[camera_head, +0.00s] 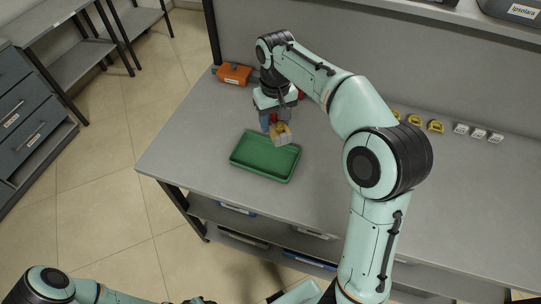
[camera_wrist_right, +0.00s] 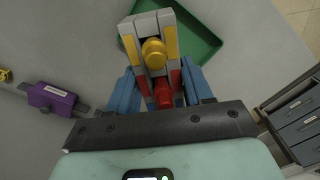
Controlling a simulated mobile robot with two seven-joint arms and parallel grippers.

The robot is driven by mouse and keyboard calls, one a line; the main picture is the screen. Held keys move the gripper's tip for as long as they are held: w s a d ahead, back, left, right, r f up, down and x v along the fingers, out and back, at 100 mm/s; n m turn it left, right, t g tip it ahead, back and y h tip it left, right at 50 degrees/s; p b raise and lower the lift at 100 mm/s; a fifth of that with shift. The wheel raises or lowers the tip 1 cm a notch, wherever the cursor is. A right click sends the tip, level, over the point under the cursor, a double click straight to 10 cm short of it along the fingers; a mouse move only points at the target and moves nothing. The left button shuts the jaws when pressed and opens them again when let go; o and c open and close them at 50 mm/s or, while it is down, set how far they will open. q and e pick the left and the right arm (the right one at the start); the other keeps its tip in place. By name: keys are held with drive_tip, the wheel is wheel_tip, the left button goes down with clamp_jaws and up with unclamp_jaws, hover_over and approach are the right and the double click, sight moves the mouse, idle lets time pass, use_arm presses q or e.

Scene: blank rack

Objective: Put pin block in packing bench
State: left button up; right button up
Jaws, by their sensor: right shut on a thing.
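The pin block (camera_head: 281,136) is a small grey block with a yellow round pin, which faces the camera in the right wrist view (camera_wrist_right: 153,52). My right gripper (camera_head: 273,122) is shut on it, with blue finger parts on either side and red parts between them. The block is held over the back edge of the green tray (camera_head: 265,170); the gap below it cannot be judged. The tray lies on the grey packing bench (camera_head: 185,150) and also shows behind the block in the wrist view (camera_wrist_right: 206,46).
An orange block (camera_head: 235,74) sits at the bench's back left. Several yellow pieces (camera_head: 436,127) and white pieces (camera_head: 478,133) stand in a row at right. A purple block (camera_wrist_right: 53,98) shows in the wrist view. Drawers (camera_head: 22,110) stand beyond the aisle. The bench's front left is clear.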

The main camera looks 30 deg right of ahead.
drive_tip(key=b, duration=0.1)
hover_over(274, 161)
wheel_tip(274, 161, down, 10)
drive_tip(key=shift+s+f, duration=0.1)
drive_tip(key=shift+f, duration=0.1)
use_arm(q)
drive_tip(key=shift+s+f+b, duration=0.45)
drive_tip(key=shift+s+f, duration=0.8)
drive_tip(key=shift+f, duration=0.25)
use_arm(e)
drive_tip(key=shift+f, duration=2.5)
drive_tip(key=shift+f, duration=0.15)
drive_tip(key=o, duration=1)
use_arm(q)
drive_tip(key=shift+f, duration=0.1)
